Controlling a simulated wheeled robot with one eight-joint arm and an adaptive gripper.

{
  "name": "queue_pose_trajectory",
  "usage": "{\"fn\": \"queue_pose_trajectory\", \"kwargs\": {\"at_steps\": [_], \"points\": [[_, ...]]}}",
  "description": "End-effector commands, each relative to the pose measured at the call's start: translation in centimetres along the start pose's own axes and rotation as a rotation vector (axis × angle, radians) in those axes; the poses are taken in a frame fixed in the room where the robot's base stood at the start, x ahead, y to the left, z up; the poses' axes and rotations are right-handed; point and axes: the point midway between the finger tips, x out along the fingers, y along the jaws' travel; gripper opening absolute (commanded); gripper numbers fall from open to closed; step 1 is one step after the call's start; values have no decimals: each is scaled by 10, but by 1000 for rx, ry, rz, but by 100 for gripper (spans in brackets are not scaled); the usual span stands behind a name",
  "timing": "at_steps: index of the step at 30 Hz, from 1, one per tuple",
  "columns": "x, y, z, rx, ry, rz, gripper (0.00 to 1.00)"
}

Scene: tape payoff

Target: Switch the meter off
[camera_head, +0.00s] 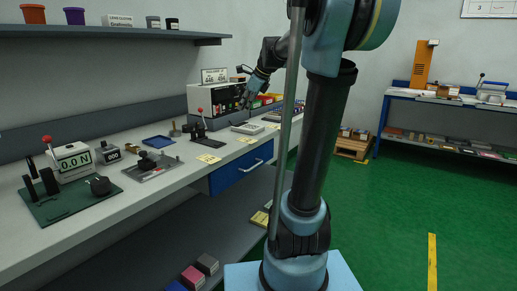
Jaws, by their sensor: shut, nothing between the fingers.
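The meter (74,161) stands on a green base plate (62,212) at the left end of the workbench, with a pale display reading 0.0 N. A red-balled lever (47,140) rises beside it and a black round knob (100,186) sits at its front right. Its power switch cannot be made out. My gripper (244,103) is shut and empty, over the far part of the bench beside a grey-white box (205,96) with a sign on top, well away from the meter. Whether it touches the box is too small to tell.
A black weight block (108,152), a grey plate fixture (150,166), a blue tray (158,141) and a red-balled lever press (201,127) stand along the workbench (165,195). A shelf (90,32) with pots hangs above. Green floor (390,235) is open at right.

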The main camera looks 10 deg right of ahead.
Motion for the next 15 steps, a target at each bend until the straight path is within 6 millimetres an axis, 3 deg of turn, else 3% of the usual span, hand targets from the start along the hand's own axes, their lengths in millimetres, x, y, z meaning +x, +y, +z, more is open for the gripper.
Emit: {"fn": "queue_pose_trajectory", "kwargs": {"at_steps": [15], "points": [[5, 67, -51, -402, 82, 30, 0]]}}
